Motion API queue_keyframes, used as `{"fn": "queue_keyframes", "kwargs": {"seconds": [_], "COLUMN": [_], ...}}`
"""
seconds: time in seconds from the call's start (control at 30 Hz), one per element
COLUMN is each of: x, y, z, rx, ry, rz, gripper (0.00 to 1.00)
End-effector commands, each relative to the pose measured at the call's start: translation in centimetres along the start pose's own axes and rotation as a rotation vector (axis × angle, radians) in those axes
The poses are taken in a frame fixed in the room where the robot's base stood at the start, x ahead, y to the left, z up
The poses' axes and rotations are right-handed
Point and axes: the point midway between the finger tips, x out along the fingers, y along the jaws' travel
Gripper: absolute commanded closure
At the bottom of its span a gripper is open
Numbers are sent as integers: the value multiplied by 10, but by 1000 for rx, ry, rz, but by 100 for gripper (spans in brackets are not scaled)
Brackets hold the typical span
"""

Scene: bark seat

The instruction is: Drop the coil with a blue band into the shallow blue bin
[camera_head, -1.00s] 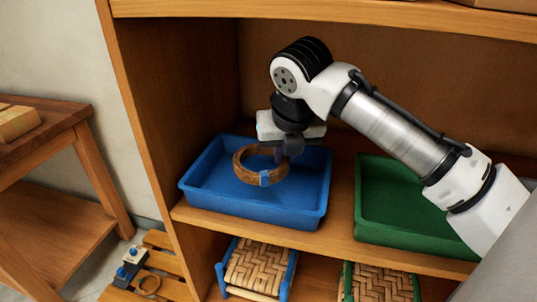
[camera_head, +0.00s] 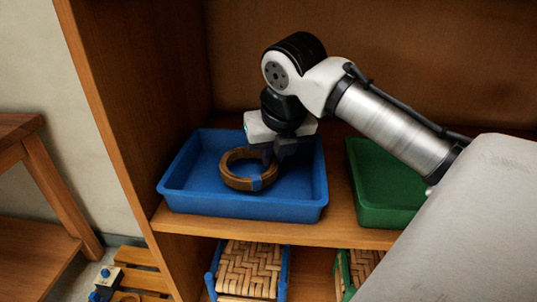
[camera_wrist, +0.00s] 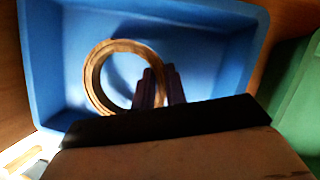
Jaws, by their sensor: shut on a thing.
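The coil (camera_head: 240,181) is a brown ring with a blue band (camera_head: 256,185) on its near side. My gripper (camera_head: 268,158) is shut on the coil's wall at its right side, inside the shallow blue bin (camera_head: 235,207). The coil is low in the bin; I cannot tell whether it touches the floor. In the wrist view, the coil (camera_wrist: 97,78) shows left of my fingers (camera_wrist: 158,88), within the walls of the blue bin (camera_wrist: 40,70). The blue band is hidden there.
A green bin (camera_head: 385,212) stands to the right on the same wooden shelf (camera_head: 320,233). The cabinet's left side panel (camera_head: 140,120) is close to the blue bin. Woven seats (camera_head: 250,270) stand on the shelf below. A wooden table (camera_head: 40,190) is at the left.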

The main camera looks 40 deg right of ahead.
Motion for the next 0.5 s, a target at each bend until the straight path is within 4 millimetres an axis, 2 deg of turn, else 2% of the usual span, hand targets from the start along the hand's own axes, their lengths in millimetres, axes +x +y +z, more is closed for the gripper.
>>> {"fn": "queue_keyframes", "kwargs": {"seconds": [0.5], "x": [11], "y": [1], "z": [-4], "rx": [0], "ry": [0], "rz": [2], "gripper": [100]}}
